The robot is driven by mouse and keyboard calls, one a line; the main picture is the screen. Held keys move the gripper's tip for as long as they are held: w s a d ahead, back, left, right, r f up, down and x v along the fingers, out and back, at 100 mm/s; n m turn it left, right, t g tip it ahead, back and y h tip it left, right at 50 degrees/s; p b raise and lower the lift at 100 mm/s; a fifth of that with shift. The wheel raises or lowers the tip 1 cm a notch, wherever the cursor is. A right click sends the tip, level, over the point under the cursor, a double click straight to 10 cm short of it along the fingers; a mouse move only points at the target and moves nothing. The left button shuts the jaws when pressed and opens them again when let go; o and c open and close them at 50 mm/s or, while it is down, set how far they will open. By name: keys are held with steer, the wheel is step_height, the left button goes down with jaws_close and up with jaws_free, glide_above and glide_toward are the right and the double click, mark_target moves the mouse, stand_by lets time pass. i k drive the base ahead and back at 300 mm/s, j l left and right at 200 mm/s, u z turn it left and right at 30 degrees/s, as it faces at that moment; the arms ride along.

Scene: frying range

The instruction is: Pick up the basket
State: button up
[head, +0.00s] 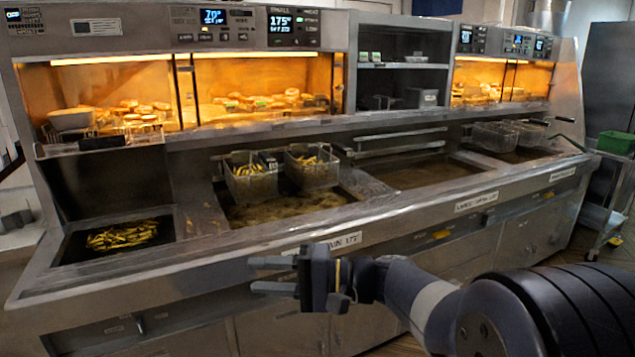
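Two wire baskets with fries hang side by side over the left oil vat. One is the left basket (251,181); the other is the right basket (312,168). Two more wire baskets, apparently empty, sit at the far right vat: one basket (493,136) and another (527,131) beside it. My gripper (262,275) is in front of the range's front edge, pointing left, below and apart from the baskets. Its two fingers are spread with a gap between them, and nothing shows between them.
The frying range (400,215) runs across the view with open oil vats (285,207). Loose fries (122,236) lie in a well at the left. Lit warming shelves hold food above. A cart with a green bin (615,143) stands at the right.

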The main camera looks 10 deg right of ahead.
mark_target(311, 168)
steer(key=i+l+z, duration=0.1)
steer(key=i+l, duration=0.15)
steer(key=i, duration=0.3)
steer(key=i+l+z, duration=0.1)
steer(key=i, duration=0.5)
steer(key=i+l, duration=0.3)
steer(key=i, duration=0.3)
steer(key=i+l+z, duration=0.15)
steer(key=i, duration=0.4)
